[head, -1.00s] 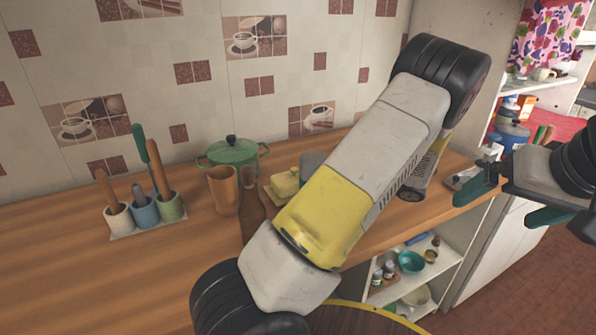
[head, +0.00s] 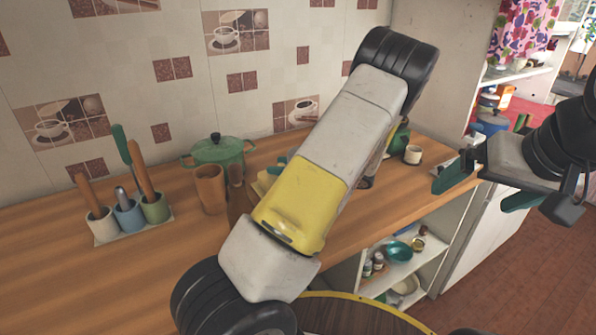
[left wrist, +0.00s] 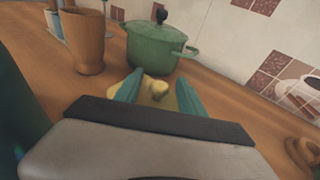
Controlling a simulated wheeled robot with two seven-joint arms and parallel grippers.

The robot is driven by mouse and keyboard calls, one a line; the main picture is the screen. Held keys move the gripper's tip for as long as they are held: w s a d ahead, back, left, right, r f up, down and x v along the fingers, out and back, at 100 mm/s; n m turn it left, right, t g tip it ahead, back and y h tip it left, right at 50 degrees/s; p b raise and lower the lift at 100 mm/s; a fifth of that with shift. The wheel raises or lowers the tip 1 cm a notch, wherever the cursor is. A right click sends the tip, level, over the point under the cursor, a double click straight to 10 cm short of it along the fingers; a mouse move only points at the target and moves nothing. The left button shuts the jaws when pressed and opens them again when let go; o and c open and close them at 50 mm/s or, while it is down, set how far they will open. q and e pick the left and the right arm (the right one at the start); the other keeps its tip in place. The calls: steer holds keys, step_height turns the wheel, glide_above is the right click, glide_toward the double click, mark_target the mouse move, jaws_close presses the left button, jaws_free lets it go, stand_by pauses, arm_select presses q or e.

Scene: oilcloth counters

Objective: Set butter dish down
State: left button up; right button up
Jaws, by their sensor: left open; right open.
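The yellow butter dish (head: 263,184) is on the wooden counter in the head view, partly covered by my left arm. In the left wrist view its yellow lid and knob (left wrist: 156,90) show between the teal fingers of my left gripper (left wrist: 158,84). Those fingers are apart, one on each side of the dish; I cannot tell whether they touch it. The lower part of the dish is hidden behind the gripper body. In the head view a teal part of my left gripper (head: 277,164) shows beside the dish. My right gripper (head: 470,198) is open and empty at the right.
A green lidded pot (head: 219,155) stands behind the dish, with a wooden cup (head: 211,190) to its left. A utensil holder (head: 130,222) is further left. A small cup (head: 413,154) stands at the counter's right end. The front left counter is clear.

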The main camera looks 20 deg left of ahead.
arm_select(q)
jaws_close()
stand_by(1.3)
